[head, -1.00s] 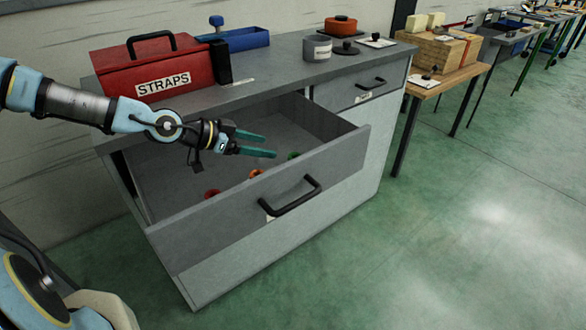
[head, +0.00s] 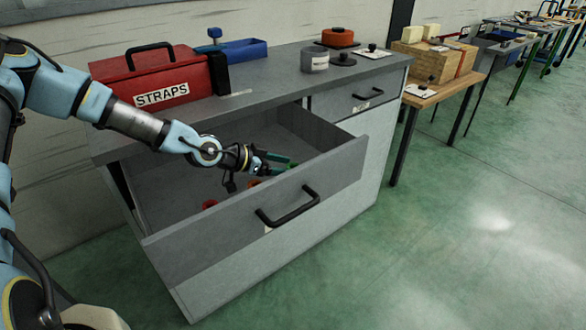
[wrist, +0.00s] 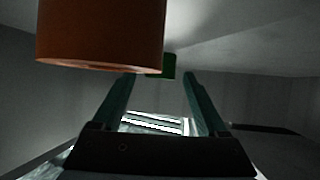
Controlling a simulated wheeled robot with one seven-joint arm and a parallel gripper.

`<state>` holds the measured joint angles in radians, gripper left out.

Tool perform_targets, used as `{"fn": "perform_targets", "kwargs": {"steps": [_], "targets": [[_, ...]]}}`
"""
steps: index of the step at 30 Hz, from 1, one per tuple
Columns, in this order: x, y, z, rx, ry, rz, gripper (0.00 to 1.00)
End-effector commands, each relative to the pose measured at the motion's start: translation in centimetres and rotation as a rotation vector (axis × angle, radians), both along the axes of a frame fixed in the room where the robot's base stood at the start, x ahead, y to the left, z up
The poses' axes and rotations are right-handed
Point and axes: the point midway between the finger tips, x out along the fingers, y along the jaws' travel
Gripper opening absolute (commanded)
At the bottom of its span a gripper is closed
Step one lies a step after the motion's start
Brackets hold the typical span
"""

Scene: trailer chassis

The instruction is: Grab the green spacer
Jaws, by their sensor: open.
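The green spacer (wrist: 168,66) shows in the wrist view as a small dark green shape, just beyond and between my fingertips; part of it is hidden behind the orange spacer. My gripper (wrist: 160,78) is open, with its two teal fingers apart and nothing held between them. In the head view my gripper (head: 283,163) reaches down into the open drawer (head: 240,212), near its front panel. There the green spacer is hard to tell from the fingers.
An orange spacer (wrist: 100,35) looms close at the upper left of the wrist view; it shows partly below my gripper in the head view (head: 254,183). A red spacer (head: 209,204) lies further left in the drawer. The drawer's walls surround my gripper.

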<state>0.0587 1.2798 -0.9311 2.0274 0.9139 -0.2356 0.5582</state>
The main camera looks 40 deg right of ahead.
Motion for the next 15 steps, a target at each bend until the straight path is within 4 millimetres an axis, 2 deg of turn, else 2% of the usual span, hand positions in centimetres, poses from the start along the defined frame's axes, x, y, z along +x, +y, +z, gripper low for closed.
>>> {"fn": "perform_targets", "kwargs": {"steps": [3, 6, 13, 15], "targets": [[-0.5, -1.4, -0.7, 0.001, 0.000, -0.002, 0.76], [-0.5, -1.9, -1.0, 0.000, -0.001, 0.000, 0.76], [-0.5, -2.0, -1.2, 0.000, 0.000, 0.000, 0.76], [-0.5, -2.0, -1.2, 0.000, 0.000, 0.000, 0.69]]}}
